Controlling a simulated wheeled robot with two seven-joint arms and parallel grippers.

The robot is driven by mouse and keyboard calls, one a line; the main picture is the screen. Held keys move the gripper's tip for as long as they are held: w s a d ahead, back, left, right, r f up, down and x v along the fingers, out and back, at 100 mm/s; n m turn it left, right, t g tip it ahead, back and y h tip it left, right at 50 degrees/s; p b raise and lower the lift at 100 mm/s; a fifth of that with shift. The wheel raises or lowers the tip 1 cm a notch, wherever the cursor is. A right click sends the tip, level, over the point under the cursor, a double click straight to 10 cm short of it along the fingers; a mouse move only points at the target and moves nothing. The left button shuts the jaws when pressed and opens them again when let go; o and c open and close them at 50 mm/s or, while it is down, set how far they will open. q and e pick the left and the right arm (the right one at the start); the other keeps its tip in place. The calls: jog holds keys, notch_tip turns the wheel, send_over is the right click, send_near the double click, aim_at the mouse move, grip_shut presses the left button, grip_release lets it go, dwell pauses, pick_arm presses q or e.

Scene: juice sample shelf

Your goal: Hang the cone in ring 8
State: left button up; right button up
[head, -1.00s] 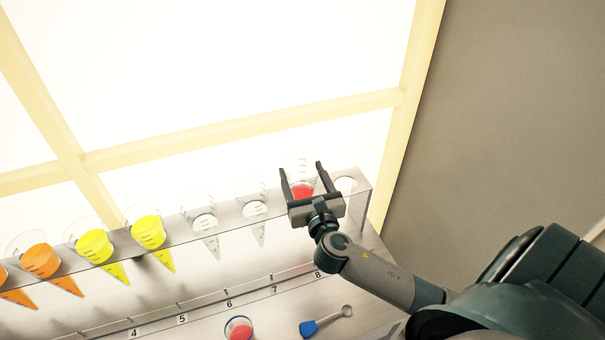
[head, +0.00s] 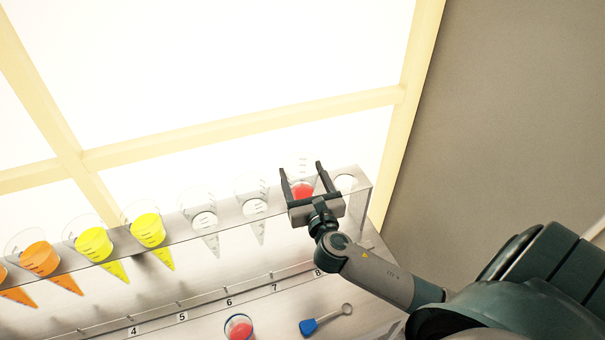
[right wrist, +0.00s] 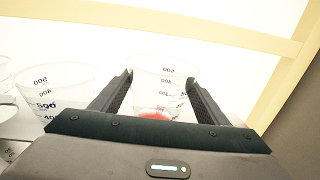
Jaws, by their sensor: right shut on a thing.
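The clear cone with red juice (head: 302,190) is between the fingers of my right gripper (head: 302,176), which is shut on it. In the right wrist view the cone (right wrist: 158,85) stands between the fingers (right wrist: 158,92), its graduated wall showing and red at its bottom. Its tip is hidden behind the gripper, and I cannot tell its height over the shelf. An empty ring (head: 346,183) is at the shelf's right end, just right of the gripper, above label 8 (head: 318,272). My left gripper is not in view.
The clear shelf (head: 358,205) holds orange cones (head: 40,258), yellow cones (head: 149,230) and two empty cones (head: 254,208) to the left. Below lie a cup of red juice (head: 239,328) and a blue-ended tool (head: 325,321). A wall (head: 500,120) is at right.

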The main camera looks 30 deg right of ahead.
jog(key=shift+r, duration=0.1)
jog(key=shift+f+b, duration=0.4)
jog(key=shift+f, duration=0.55)
dwell(0.6)
jog(key=o, duration=1.6)
jog(key=shift+s, duration=0.15)
jog(key=shift+b+v, duration=2.4)
jog(key=shift+v, duration=6.2)
jog(key=shift+a, duration=0.1)
